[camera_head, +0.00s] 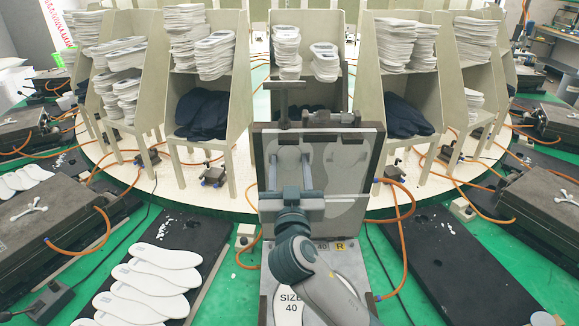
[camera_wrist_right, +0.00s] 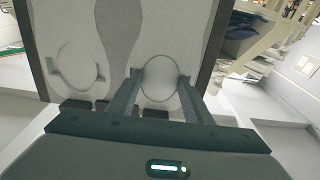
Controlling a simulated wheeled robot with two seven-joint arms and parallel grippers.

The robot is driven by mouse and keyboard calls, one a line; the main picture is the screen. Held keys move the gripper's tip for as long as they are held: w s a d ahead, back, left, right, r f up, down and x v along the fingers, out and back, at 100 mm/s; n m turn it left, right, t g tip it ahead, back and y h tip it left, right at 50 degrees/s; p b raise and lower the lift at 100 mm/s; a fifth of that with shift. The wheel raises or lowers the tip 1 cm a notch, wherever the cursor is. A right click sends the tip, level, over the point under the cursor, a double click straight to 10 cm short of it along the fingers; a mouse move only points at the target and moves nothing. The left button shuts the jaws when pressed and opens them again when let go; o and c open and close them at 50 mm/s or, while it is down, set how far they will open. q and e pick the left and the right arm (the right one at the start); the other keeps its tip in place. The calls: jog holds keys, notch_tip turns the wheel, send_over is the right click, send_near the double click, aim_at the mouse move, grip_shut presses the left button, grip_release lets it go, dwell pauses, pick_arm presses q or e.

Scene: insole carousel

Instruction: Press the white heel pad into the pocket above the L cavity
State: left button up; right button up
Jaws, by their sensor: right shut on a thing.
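My right gripper (camera_head: 291,152) is in front of the upright mould lid (camera_head: 360,140), at the cavity on the picture's left. In the right wrist view, my right gripper (camera_wrist_right: 160,78) has its fingers shut on the pale oval heel pad (camera_wrist_right: 158,80). The pad lies at the heel end of one cavity; I cannot tell whether it is fully seated. The other cavity's heel pocket (camera_wrist_right: 80,72) shows a curved, empty-looking recess. The lower mould plate (camera_head: 272,300) shows "SIZE 40" and an "R" label; my right arm hides part of it. My left gripper is not in view.
Racks (camera_head: 207,100) of stacked insoles and dark covers stand behind on the round white platform (camera_head: 235,195). White insoles (camera_head: 152,278) lie on a dark board at left. A dark board (camera_head: 455,262) at right is mostly clear. Orange hoses (camera_head: 405,205) run beside the mould.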

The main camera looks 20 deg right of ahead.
dwell(0.3)
jog(key=o, duration=0.8)
jog(key=shift+b+v, duration=1.6)
jog(key=shift+v, duration=7.1)
jog(key=shift+d, duration=0.1)
